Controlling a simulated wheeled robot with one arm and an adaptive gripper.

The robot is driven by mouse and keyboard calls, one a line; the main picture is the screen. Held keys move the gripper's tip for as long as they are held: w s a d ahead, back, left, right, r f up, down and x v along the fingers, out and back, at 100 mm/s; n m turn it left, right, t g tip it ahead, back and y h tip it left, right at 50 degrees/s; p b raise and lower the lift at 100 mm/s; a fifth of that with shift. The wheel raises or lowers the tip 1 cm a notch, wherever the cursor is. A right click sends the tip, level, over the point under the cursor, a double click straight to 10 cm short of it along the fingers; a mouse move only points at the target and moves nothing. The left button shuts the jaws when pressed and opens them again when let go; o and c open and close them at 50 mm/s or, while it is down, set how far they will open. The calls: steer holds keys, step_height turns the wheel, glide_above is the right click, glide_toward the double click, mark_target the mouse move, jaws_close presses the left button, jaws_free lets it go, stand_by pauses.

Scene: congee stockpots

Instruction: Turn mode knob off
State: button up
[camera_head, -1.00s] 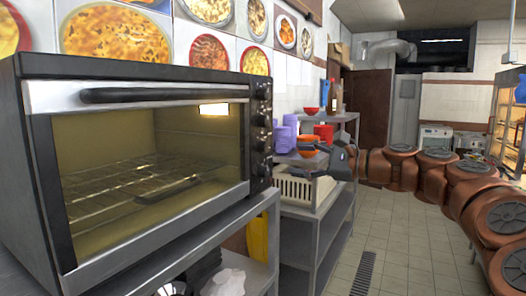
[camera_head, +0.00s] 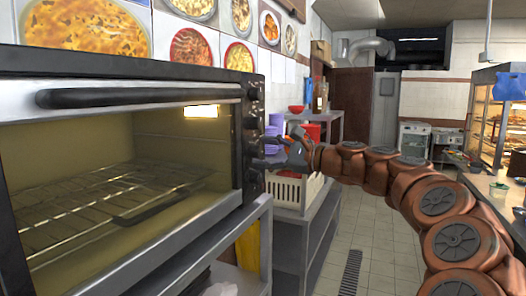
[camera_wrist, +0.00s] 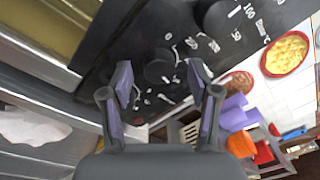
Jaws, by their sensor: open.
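The toaster oven (camera_head: 120,68) fills the left of the head view, with a column of black knobs on its right-hand control panel. In the wrist view the panel (camera_wrist: 140,38) shows a round black knob (camera_wrist: 160,68) with white marks around it, between and beyond my fingertips. Another knob (camera_wrist: 221,20) with numbers beside it is up and right. I cannot read which one is the mode knob. My gripper (camera_head: 262,151) is open, its purple-padded fingers pointing at the panel; it also shows in the wrist view (camera_wrist: 162,80). Contact with the knob is not visible.
The oven stands on a metal shelf (camera_head: 215,240). Beside it are a cream crate (camera_head: 288,190), purple and red bowls, and a second metal rack (camera_head: 318,225). A display cabinet (camera_head: 490,115) stands at the right.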

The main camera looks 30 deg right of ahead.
steer(key=shift+w+a, duration=0.25)
steer(key=shift+w, duration=0.15)
steer(key=c, duration=1.2)
steer(key=shift+o, duration=0.2)
